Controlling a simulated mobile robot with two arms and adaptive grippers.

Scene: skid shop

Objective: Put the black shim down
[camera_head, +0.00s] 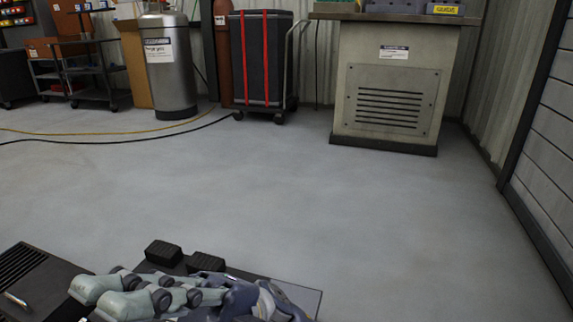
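I cannot make out a black shim for certain. Two small black blocks, one to the left (163,253) and one to the right (207,263), show at the bottom of the head view by a dark flat surface; I cannot tell whether they are parts of me. My pale, jointed arm links lie folded along the bottom edge, with blue-grey parts at their right end. I cannot pick out either gripper's fingertips among these parts, or see whether anything is held. The bottom edge cuts off part of this area.
Grey floor (300,190) is clear ahead. Shelved carts (75,65) stand at back left. A yellow hose and black cable cross the floor at left.

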